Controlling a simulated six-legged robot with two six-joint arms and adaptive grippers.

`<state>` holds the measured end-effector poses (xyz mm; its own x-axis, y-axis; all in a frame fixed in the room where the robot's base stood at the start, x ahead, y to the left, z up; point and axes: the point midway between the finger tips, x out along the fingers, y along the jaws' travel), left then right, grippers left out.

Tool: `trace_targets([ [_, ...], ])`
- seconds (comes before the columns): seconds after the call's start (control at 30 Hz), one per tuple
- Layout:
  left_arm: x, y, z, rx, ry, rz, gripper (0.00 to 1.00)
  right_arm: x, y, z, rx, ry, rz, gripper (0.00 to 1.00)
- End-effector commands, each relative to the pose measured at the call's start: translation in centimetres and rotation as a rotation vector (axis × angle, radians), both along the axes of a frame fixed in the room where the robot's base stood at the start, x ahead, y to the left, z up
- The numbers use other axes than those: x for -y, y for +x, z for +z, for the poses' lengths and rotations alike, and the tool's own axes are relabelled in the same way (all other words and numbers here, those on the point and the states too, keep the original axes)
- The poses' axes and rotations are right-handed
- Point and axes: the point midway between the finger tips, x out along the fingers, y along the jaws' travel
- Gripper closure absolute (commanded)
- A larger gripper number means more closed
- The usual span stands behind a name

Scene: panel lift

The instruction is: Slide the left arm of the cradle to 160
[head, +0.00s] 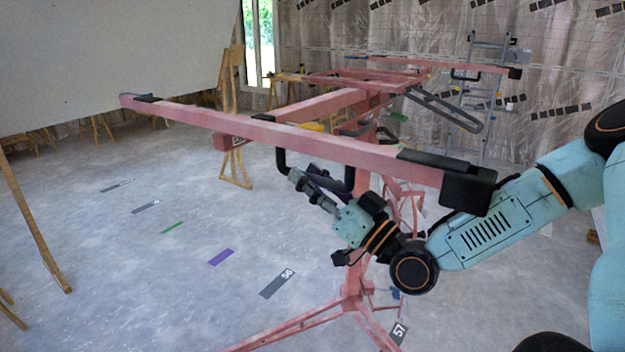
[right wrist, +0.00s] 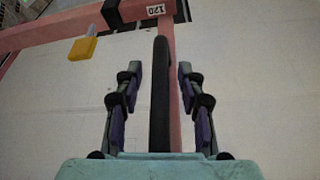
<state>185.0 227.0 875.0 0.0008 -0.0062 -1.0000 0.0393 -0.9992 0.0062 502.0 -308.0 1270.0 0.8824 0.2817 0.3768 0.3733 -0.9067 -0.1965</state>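The pink panel lift carries a cradle. Its near crossbar (head: 240,122) runs from the left to black end pieces at the right. A black U-shaped handle (head: 281,160) hangs under this bar. My right gripper (head: 303,181) is at the handle. In the right wrist view, the open fingers (right wrist: 159,70) stand on either side of the handle's black bar (right wrist: 160,110), with gaps visible on both sides. A white label reading 120 (right wrist: 156,10) is on the pink bar beyond. The far crossbar (head: 440,64) is at the back. My left gripper is out of view.
A yellow block (right wrist: 82,49) hangs by the pink bar beyond the fingers. A large pale panel (head: 110,55) fills the upper left. The lift's legs (head: 350,303) spread on the floor below. A ladder (head: 482,95) stands behind. The floor at left centre is mostly clear.

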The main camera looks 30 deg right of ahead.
Motion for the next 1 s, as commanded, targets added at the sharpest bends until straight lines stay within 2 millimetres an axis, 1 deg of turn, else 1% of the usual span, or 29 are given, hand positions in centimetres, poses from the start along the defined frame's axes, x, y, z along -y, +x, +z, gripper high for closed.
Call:
trace_targets([
  [0.03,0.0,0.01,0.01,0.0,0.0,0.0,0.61,0.0,0.0,0.02,0.0,0.0,0.0,0.64],
  [0.07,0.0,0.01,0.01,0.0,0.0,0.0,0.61,0.0,0.0,0.02,0.0,0.0,0.0,0.67],
  [0.4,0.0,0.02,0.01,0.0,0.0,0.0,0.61,-0.01,-0.02,0.04,0.002,-0.001,0.0,0.95],
  [0.47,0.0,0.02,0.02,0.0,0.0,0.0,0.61,-0.02,-0.03,0.06,0.002,-0.001,0.0,1.0],
  [1.0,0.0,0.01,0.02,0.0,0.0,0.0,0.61,0.03,-0.01,0.11,0.003,0.0,0.0,1.0],
])
